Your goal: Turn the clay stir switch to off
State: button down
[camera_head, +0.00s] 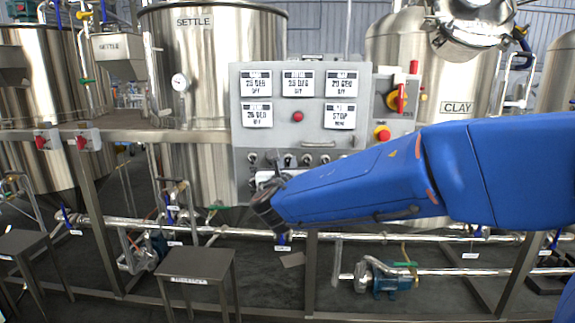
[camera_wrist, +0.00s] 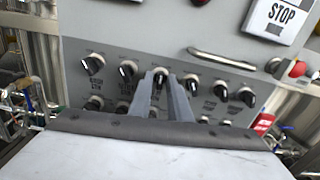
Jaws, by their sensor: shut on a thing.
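A grey control panel (camera_head: 300,140) carries two rows of black rotary switches at its lower part. In the wrist view, my gripper (camera_wrist: 161,82) has both grey fingers closed around one black switch knob (camera_wrist: 161,73) of the upper row. The lettering by this knob is hidden or too small to read, so I cannot tell whether it is the clay stir switch. In the head view my blue arm reaches in from the right and its wrist hides part of the lower panel. A sign reading CLAY (camera_head: 458,107) is on the right tank.
Neighbouring knobs stand close on both sides, one on the left (camera_wrist: 128,68) and one on the right (camera_wrist: 192,83). A metal handle (camera_wrist: 222,58) juts out above. A red emergency button (camera_head: 382,133) sits at the panel's right. Low stools (camera_head: 198,265) stand below left.

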jog(key=n, duration=0.5)
dwell(0.5)
jog(key=c, duration=1.9)
grip_release()
jog(key=shift+o, duration=0.2)
jog(key=shift+s, duration=0.15)
jog(key=s, duration=1.7)
jog(key=shift+a, duration=0.3)
